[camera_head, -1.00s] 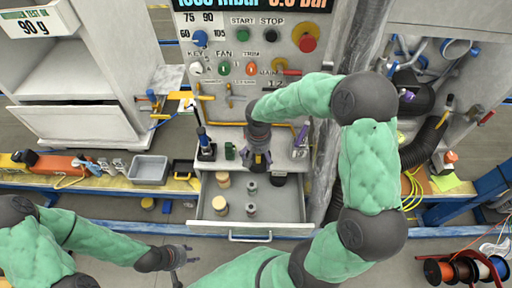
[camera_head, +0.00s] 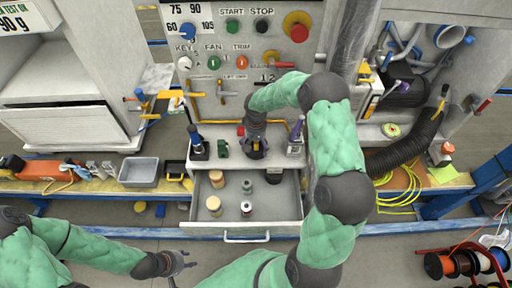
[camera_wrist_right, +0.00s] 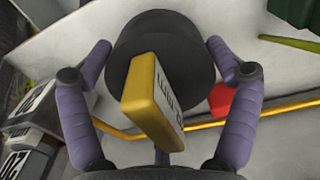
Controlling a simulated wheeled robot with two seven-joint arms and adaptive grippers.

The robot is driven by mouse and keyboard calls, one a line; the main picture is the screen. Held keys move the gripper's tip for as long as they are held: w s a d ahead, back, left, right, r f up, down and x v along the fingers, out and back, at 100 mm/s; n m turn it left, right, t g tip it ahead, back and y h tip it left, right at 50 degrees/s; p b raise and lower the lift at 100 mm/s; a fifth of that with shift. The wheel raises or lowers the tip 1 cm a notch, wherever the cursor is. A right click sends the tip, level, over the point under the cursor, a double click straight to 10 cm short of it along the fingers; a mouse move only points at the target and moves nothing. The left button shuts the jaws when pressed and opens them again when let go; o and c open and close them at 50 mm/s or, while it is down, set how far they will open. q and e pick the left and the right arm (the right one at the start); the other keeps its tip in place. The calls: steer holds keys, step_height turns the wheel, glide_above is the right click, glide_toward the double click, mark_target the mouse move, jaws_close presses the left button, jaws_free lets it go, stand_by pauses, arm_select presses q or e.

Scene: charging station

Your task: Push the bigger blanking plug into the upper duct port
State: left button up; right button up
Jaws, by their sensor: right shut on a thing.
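In the right wrist view, a dark round blanking plug (camera_wrist_right: 128,48) with a yellow labelled tab (camera_wrist_right: 150,100) sits between the fingers of my right gripper (camera_wrist_right: 160,58). The gripper is shut on it. In the head view, my right gripper (camera_head: 256,150) is over the shelf below the control panel, and the plug is too small to make out. A black round piece (camera_head: 273,176) shows at the back of the open drawer, just below that gripper. My left gripper (camera_head: 178,264) is open and empty at the lower left. I cannot identify the upper duct port.
The open drawer (camera_head: 285,213) holds several cream and grey cylinders. A blue-handled tool (camera_head: 197,142) and a green piece (camera_head: 222,147) stand left of the right gripper, and a purple-topped item (camera_head: 295,140) stands right. A black corrugated hose (camera_head: 405,157) and blue-ringed pipe (camera_head: 449,35) are farther right.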

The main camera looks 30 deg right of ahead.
steer(key=shift+f, duration=0.6)
steer(key=shift+f, duration=0.1)
steer(key=o, duration=0.8)
steer(key=shift+f, duration=0.1)
steer(key=shift+o, duration=0.9)
